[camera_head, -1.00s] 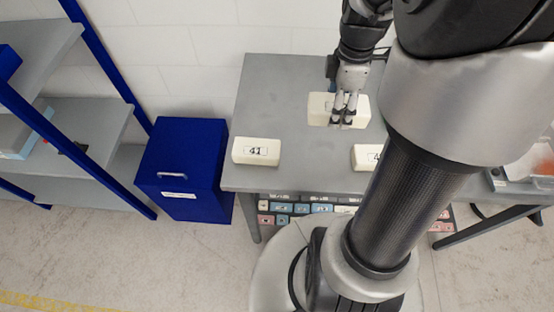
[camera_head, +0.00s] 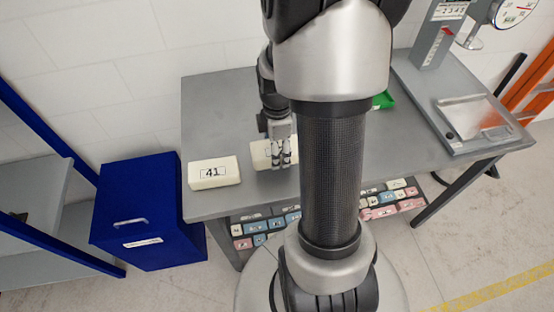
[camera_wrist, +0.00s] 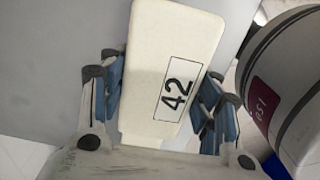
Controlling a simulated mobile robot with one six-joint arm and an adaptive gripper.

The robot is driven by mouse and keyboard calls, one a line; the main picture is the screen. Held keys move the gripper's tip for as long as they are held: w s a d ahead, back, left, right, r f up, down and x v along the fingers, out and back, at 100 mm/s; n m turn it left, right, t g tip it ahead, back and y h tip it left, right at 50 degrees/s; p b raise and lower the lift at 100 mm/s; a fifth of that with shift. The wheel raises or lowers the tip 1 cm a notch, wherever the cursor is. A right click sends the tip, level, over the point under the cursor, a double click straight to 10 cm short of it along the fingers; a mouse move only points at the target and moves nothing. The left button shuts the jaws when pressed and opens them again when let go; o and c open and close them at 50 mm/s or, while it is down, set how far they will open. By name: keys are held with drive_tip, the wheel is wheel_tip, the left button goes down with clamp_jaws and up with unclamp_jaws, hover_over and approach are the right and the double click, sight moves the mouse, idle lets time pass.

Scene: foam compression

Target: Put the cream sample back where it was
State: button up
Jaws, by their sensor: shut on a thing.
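My gripper (camera_head: 281,163) is shut on a cream block (camera_wrist: 160,70) marked 42 and has one finger on each side of it in the wrist view. In the head view that block (camera_head: 260,154) shows only partly behind the fingers, over the left part of the grey table (camera_head: 225,95). I cannot tell whether it touches the table top. A second cream block (camera_head: 214,172) marked 41 lies flat at the table's front left, just left of my gripper.
My arm hides the middle of the table. A green tray (camera_head: 383,100) and a grey gauge device (camera_head: 465,115) stand on the right. Several coloured samples (camera_head: 385,200) sit on a shelf below. A blue cabinet (camera_head: 145,210) stands left. The table's back left is clear.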

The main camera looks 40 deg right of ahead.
drive_tip(key=shift+f+b, duration=0.65)
drive_tip(key=shift+f, duration=1.35)
drive_tip(key=shift+f, duration=0.2)
drive_tip(key=o, duration=0.8)
drive_tip(key=shift+o, duration=0.2)
drive_tip(key=shift+r, duration=0.1)
